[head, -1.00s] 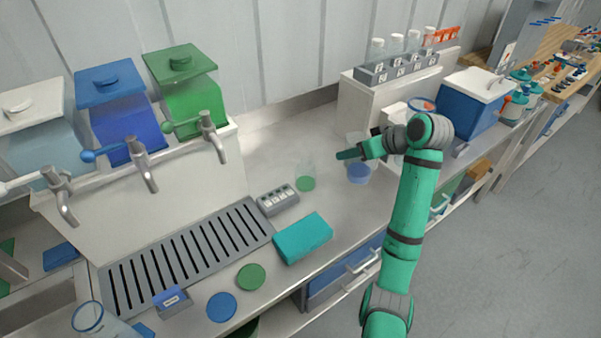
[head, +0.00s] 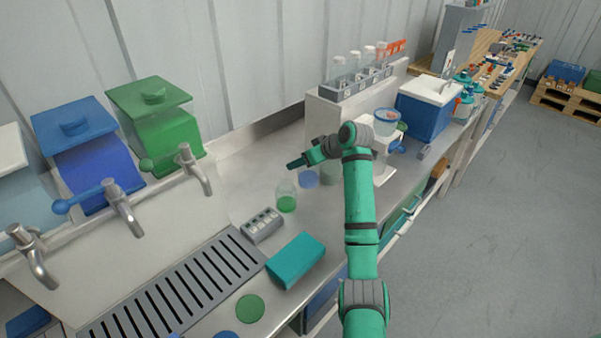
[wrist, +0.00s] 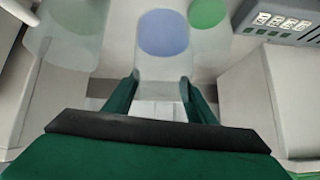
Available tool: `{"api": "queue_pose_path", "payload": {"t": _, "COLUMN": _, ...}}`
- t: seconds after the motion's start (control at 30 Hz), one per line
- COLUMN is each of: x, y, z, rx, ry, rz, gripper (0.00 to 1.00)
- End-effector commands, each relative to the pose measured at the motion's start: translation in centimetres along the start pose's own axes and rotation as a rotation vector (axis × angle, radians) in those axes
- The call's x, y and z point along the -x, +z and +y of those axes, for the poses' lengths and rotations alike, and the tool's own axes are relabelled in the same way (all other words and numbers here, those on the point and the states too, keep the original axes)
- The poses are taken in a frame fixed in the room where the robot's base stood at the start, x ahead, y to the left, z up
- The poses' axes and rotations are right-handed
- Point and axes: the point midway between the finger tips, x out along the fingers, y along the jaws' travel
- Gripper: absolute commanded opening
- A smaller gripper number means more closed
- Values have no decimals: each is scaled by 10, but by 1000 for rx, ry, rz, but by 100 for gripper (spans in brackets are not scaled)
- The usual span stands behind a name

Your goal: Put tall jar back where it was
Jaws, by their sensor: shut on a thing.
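My gripper (head: 306,160) is shut on a clear tall jar with blue at its bottom (head: 308,179). In the wrist view the jar's clear wall (wrist: 163,68) lies between the two fingers (wrist: 160,95), with the blue disc of its bottom beyond. My gripper hides the jar's upper part in the head view. I cannot tell whether its base touches the counter.
A label block (head: 262,225), a teal box (head: 296,259) and a slotted drain (head: 185,290) lie nearer. A white device (head: 375,170) stands to the right.

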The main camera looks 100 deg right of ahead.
Motion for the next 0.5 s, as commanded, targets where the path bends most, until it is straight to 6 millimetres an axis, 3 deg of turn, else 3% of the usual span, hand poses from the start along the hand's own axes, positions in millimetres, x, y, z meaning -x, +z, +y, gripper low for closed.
{"api": "queue_pose_path", "payload": {"t": 0.2, "x": -35, "y": 7, "z": 17, "rx": 0, "ry": -1, "rz": -1, "gripper": 6}}
{"api": "queue_pose_path", "payload": {"t": 0.5, "x": -53, "y": 12, "z": 25, "rx": 0, "ry": 0, "rz": -1, "gripper": 6}}
